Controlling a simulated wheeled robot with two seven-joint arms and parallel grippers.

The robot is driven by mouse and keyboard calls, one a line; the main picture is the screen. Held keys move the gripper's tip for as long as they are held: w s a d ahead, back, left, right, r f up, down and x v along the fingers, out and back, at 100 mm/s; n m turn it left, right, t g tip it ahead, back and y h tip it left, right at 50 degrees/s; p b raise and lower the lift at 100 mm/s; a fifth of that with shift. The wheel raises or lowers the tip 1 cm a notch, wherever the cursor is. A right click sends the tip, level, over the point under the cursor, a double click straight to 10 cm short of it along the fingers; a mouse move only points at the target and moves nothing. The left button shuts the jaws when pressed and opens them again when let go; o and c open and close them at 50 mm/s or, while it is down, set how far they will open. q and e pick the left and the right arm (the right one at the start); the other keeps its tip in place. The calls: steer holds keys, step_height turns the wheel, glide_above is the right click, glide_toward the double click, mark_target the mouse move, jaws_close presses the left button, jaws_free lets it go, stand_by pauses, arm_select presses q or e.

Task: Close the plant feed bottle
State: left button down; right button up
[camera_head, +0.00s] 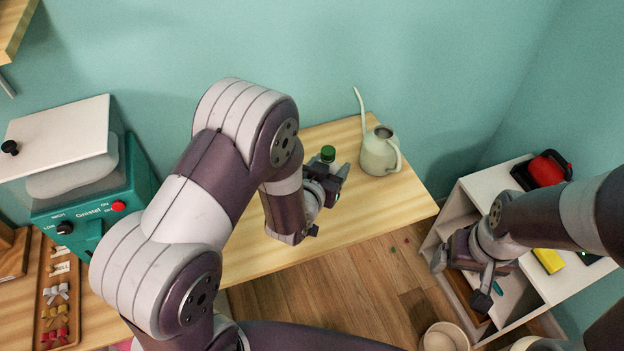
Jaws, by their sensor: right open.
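The plant feed bottle (328,155) stands on the wooden table, with a green top showing. Its lower part is hidden behind my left gripper. My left gripper (329,197) is beside the bottle, at the near side of it. Its jaws are partly hidden by the wrist, and I cannot tell whether they are open, shut or touching the bottle. My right gripper (460,281) is open above the white shelf unit at the right, far from the bottle.
A pale watering can (380,152) stands on the table (392,202) right of the bottle. A teal machine (90,195) and a tray of bows (44,318) are at the left. The white shelf unit (463,205) holds a red item (547,169) and a yellow item (549,260).

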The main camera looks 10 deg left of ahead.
arm_select(q)
steer(key=a, duration=0.1)
steer(key=a+f, duration=0.2)
steer(key=a, duration=0.1)
steer(key=shift+w+f, duration=0.25)
steer(key=shift+w, duration=0.15)
step_height(320, 180, down, 4)
steer(key=shift+p, duration=0.4)
steer(key=shift+f, duration=0.15)
steer(key=shift+c, duration=1.6)
jaws_free()
